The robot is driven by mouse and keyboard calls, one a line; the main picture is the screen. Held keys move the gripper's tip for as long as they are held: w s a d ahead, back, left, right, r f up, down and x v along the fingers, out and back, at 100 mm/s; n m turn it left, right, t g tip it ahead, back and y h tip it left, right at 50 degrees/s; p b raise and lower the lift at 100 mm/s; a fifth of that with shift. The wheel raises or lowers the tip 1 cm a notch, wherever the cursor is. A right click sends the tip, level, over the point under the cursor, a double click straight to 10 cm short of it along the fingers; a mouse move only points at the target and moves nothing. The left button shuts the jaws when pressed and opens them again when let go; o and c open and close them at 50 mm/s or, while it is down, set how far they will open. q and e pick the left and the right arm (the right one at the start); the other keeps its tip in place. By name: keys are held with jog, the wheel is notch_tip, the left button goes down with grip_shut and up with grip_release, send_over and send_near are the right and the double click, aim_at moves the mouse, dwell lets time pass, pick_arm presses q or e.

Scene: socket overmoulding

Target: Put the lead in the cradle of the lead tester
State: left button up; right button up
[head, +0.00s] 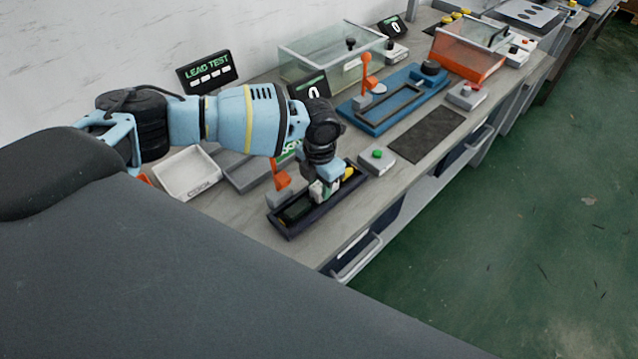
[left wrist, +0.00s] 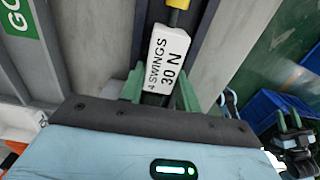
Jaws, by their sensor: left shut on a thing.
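The lead tester is a long dark trough (head: 287,229) on the bench, with an orange clamp (head: 281,180) at its left end. A yellow part (head: 349,171) shows toward its right end. My left gripper (head: 322,190) points down over the trough. In the left wrist view, its green fingers (left wrist: 161,92) are shut on a dark piece (left wrist: 155,99), apparently the lead, mostly hidden. Just beyond it is a white block (left wrist: 167,58) marked "4 SWINGS 30 N", with a yellow part (left wrist: 178,4) above. Whether the lead touches the cradle is hidden. My right gripper (left wrist: 291,120) shows open and empty.
A lead test display (head: 207,72) stands at the back. A white tray (head: 188,174) lies left of the tester; a green-button box (head: 377,157) stands right of it. Beyond are a dark mat (head: 427,135) and a blue fixture (head: 397,97). The bench's front edge is close.

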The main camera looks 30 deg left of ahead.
aim_at(320, 187)
pick_arm(q)
jog(key=shift+f, duration=0.2)
jog(key=o, duration=1)
jog(key=shift+r, duration=0.1)
notch_tip(320, 187, up, 12)
jog(key=shift+r, duration=0.15)
